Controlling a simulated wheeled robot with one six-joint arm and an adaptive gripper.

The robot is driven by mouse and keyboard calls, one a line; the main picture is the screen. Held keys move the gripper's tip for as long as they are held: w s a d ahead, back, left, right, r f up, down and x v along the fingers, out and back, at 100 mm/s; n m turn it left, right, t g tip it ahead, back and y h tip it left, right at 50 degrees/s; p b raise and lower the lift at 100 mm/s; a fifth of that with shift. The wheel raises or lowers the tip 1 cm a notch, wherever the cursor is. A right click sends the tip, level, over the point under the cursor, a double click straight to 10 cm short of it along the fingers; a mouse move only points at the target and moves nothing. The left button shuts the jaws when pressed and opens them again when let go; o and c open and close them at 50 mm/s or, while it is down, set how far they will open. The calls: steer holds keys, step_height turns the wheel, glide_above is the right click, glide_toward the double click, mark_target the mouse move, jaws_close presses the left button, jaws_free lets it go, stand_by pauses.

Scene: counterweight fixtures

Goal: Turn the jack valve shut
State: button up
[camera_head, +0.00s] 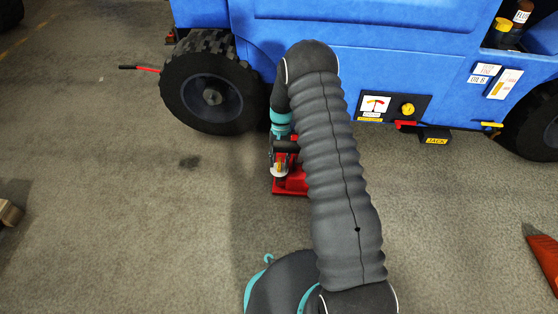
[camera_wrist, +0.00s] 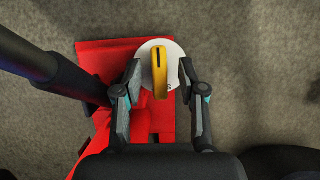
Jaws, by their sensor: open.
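The red jack (camera_head: 291,184) sits on the floor beside the blue vehicle, partly hidden behind my arm. In the wrist view the red jack body (camera_wrist: 105,62) lies below my gripper. Its valve is a yellow lever (camera_wrist: 160,78) on a white round plate (camera_wrist: 175,52), with the lever pointing roughly up and down in the picture. My gripper (camera_wrist: 160,66) is open, with one finger on each side of the yellow lever and a visible gap on both sides. In the head view my gripper (camera_head: 281,164) hangs over the jack.
A thick dark bar (camera_wrist: 45,65) crosses the wrist view's left side, close to the left finger. The blue vehicle (camera_head: 350,60) stands behind, with a black wheel (camera_head: 212,85) and a JACK label (camera_head: 436,140). An orange object (camera_head: 545,252) lies right; the left floor is mostly clear.

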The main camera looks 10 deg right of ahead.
steer(key=v, duration=1.2)
steer(key=s+r+n+t+p, duration=0.15)
steer(key=s+r, duration=0.25)
steer(key=r, duration=0.6)
steer(key=s+a+r+t+p, duration=0.15)
steer(key=s+r, duration=0.35)
steer(key=r, duration=0.5)
steer(key=s+r+t+p, duration=0.2)
steer(key=s+r, duration=0.2)
steer(key=r, duration=0.6)
steer(key=s+r+n+t+p, duration=0.1)
steer(key=s+r, duration=0.4)
steer(key=s, duration=0.6)
steer(key=s+r+n+t+h+p, duration=0.1)
steer(key=s+r+t+p, duration=0.2)
steer(key=s, duration=0.8)
steer(key=shift+s+r+t, duration=0.35)
steer(key=shift+r+t, duration=0.05)
steer(key=shift+r, duration=0.6)
